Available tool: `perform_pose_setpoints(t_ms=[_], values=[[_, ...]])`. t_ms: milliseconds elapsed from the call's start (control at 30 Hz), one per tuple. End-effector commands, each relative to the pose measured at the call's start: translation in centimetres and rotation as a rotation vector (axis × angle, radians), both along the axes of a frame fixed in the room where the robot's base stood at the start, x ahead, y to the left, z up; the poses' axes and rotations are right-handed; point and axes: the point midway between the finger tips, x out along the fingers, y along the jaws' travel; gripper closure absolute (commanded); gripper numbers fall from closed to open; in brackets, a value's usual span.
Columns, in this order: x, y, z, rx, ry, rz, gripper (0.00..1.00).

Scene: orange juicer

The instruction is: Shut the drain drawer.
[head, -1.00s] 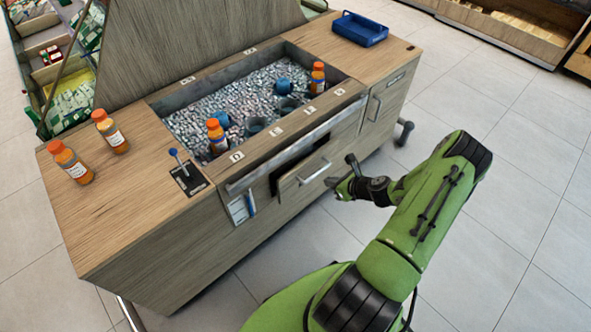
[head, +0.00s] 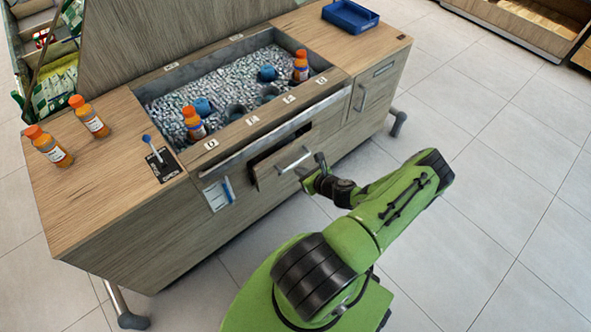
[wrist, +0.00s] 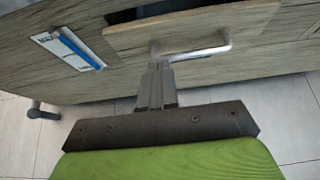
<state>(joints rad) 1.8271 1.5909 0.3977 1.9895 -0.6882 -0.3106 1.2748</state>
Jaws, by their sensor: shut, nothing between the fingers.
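The drain drawer (head: 270,178) has a wood front with a metal bar handle (head: 293,160) and sits in the long side of the wooden counter. It stands partly open, with a dark gap above its front. In the wrist view, the drawer front (wrist: 195,30) and its handle (wrist: 195,50) are straight ahead. My gripper (head: 311,171) is close in front of the drawer. In the wrist view, its shut, empty fingers (wrist: 158,70) point at the lower edge of the front, by the handle's left end. I cannot tell whether they touch it.
A blue-handled item (head: 218,194) is on the counter side left of the drawer. A cabinet handle (head: 361,97) is to the right. Orange-capped bottles (head: 90,115) and a blue tray (head: 352,17) stand on top. The floor (head: 480,190) right of my arm is clear.

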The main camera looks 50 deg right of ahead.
Motion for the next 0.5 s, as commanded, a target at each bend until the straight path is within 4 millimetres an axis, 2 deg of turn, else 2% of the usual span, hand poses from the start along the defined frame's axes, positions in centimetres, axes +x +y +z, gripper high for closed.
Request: perform_pose_setpoints(t_ms=[33,300,500], values=[[1.1,-0.1,-0.9,-0.002,-0.001,0.003,1.0],[6.1,-1.3,-3.9,-0.003,0.0,0.001,1.0],[8.9,-2.0,-3.5,-0.001,0.0,0.002,1.0]])
